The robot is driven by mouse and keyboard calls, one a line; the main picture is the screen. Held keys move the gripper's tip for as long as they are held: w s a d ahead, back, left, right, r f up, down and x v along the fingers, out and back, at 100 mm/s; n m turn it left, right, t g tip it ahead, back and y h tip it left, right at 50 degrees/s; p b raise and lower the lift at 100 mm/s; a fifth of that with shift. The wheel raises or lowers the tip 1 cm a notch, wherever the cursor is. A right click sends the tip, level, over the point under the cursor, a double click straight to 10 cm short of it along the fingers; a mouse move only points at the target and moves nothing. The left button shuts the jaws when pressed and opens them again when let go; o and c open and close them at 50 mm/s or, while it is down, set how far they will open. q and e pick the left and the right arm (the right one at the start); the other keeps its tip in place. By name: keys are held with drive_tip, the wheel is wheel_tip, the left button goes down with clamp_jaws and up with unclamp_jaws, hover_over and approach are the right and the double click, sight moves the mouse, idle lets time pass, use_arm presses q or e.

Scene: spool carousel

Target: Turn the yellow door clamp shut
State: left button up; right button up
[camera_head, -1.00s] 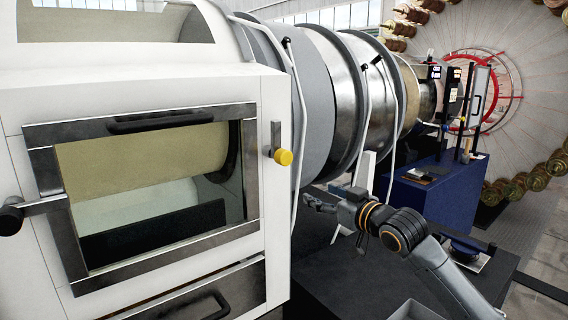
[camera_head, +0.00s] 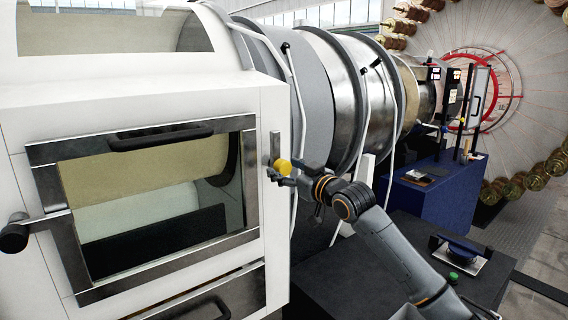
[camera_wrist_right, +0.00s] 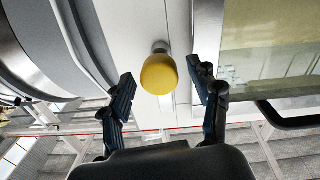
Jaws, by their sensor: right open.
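The yellow door clamp (camera_head: 283,167) is a round yellow knob on a metal mount at the right edge of the white cabinet's front, beside the windowed door (camera_head: 150,200). In the right wrist view the yellow knob (camera_wrist_right: 159,74) sits between and just beyond the fingertips, with a gap on both sides. My right gripper (camera_head: 282,179) is open around or just short of the knob; its fingers also show spread in the right wrist view (camera_wrist_right: 165,95). Contact with the knob is not visible. My left gripper is not in view.
The door has a black handle (camera_head: 162,136) on top and a lever with a black knob (camera_head: 14,238) at the left. A grey drum (camera_head: 268,85) and white bent rods stand right behind the clamp. A dark table (camera_head: 370,275) lies below my right arm.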

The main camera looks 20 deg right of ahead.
drive_tip(key=shift+w+a, duration=0.2)
drive_tip(key=shift+w, duration=0.35)
clamp_jaws()
drive_tip(key=shift+a, duration=0.1)
